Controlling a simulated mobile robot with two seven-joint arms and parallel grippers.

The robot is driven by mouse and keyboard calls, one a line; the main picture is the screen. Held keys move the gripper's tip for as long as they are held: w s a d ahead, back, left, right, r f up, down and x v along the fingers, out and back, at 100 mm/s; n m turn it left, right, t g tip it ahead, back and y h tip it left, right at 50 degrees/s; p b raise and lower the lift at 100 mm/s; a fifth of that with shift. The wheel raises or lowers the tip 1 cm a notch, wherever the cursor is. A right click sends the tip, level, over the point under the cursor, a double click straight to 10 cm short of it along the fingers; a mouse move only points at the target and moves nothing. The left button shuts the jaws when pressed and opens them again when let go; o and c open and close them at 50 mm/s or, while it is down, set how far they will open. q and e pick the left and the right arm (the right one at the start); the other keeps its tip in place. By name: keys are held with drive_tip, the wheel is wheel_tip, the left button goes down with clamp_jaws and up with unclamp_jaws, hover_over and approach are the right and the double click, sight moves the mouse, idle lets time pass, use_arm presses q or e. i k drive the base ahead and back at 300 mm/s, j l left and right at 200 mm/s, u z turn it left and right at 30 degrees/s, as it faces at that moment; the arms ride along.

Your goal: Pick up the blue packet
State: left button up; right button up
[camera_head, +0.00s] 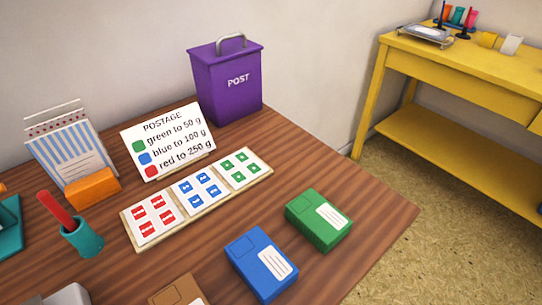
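The blue packet (261,263) lies flat on the wooden table near the front, with a white lined label on its top face. A green packet (319,220) lies to its right and a little farther back, apart from it. A brown packet (180,291) lies to its left, partly cut off by the bottom edge of the view. Neither of my grippers shows in the head view.
A stamp tray (128,217), a postage sign (168,141) and a purple post box (227,84) stand behind the packets. A teal cup (82,239) stands at left. A yellow desk (458,61) is at back right. Bare wood lies around the blue packet.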

sight(266, 272)
drive_tip(key=i+l+u, duration=0.1)
drive_tip(key=l+u, duration=0.15)
drive_tip(key=u, duration=0.2)
drive_tip(key=l+u, duration=0.25)
drive_tip(key=u, duration=0.25)
drive_tip(key=l+u, duration=0.3)
drive_tip(key=u, duration=0.15)
drive_tip(key=l+u, duration=0.3)
drive_tip(key=u, duration=0.2)
drive_tip(key=l+u, duration=0.3)
drive_tip(key=u, duration=0.15)
